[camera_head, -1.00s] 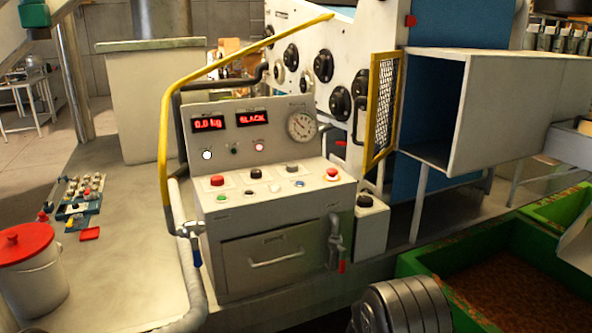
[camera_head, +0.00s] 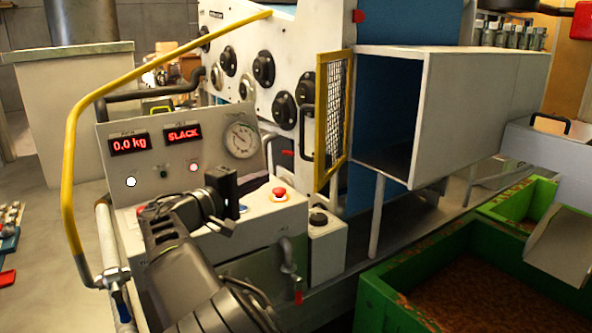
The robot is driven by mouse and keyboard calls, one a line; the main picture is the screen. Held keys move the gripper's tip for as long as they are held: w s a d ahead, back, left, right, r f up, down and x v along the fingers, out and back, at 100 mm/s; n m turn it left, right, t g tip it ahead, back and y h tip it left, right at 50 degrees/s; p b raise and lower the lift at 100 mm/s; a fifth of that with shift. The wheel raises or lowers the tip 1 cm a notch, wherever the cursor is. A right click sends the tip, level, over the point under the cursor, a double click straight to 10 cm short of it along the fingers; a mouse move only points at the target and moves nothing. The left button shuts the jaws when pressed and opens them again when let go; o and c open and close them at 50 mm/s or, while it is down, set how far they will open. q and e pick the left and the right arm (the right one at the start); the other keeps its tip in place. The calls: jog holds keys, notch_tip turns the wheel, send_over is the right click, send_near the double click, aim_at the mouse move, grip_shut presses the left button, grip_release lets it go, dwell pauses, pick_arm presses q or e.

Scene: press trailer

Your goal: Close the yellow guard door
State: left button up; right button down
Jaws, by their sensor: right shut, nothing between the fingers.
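The yellow guard door (camera_head: 321,120) is a yellow-framed wire mesh panel with a black handle (camera_head: 306,132) on its left side. It stands open at the left edge of the grey box housing (camera_head: 470,110), whose dark opening is uncovered. My right gripper (camera_head: 226,204) is shut and empty in front of the control console, to the left of and below the door, apart from it. My right arm hides part of the console top and its drawer. My left gripper is not in view.
The control console (camera_head: 118,175) has red displays, a gauge and a red button (camera_head: 279,193). A yellow rail (camera_head: 72,150) curves along its left. A small grey box (camera_head: 327,245) stands below the door. Green bins (camera_head: 375,300) lie at the lower right.

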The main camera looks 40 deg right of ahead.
jog(key=d+p, duration=0.3)
jog(key=d, duration=0.8)
jog(key=shift+s+d, duration=0.35)
jog(key=shift+f, duration=0.2)
